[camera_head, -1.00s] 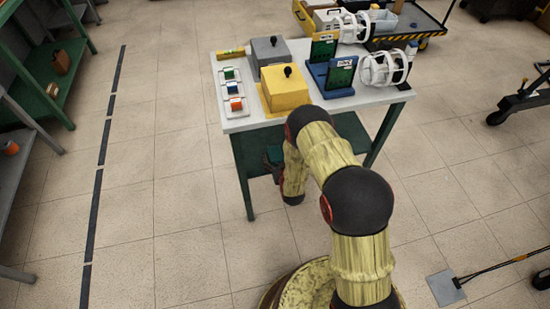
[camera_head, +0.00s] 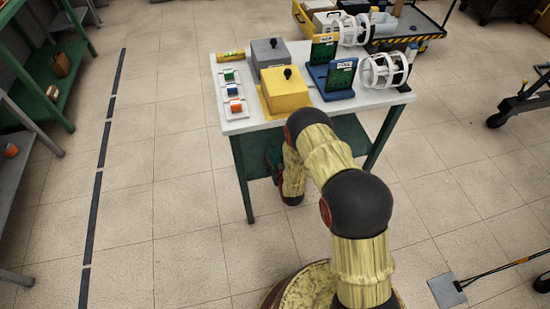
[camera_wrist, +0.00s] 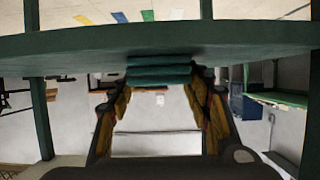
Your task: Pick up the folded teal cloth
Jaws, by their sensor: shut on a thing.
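The folded teal cloth (camera_wrist: 160,73) shows in the wrist view as a stack of layers between my fingertips, against the edge of a dark green board (camera_wrist: 160,40). My gripper (camera_wrist: 160,80) is shut on the cloth, one finger on each side. Whether the cloth still touches the board cannot be told. In the head view my arm reaches to the front of the white-topped table (camera_head: 190,0), below its top. My gripper is mostly hidden there behind my arm, and the cloth cannot be made out clearly.
Green table legs (camera_head: 243,175) stand close beside my arm. Open floor (camera_head: 150,220) lies to the left.

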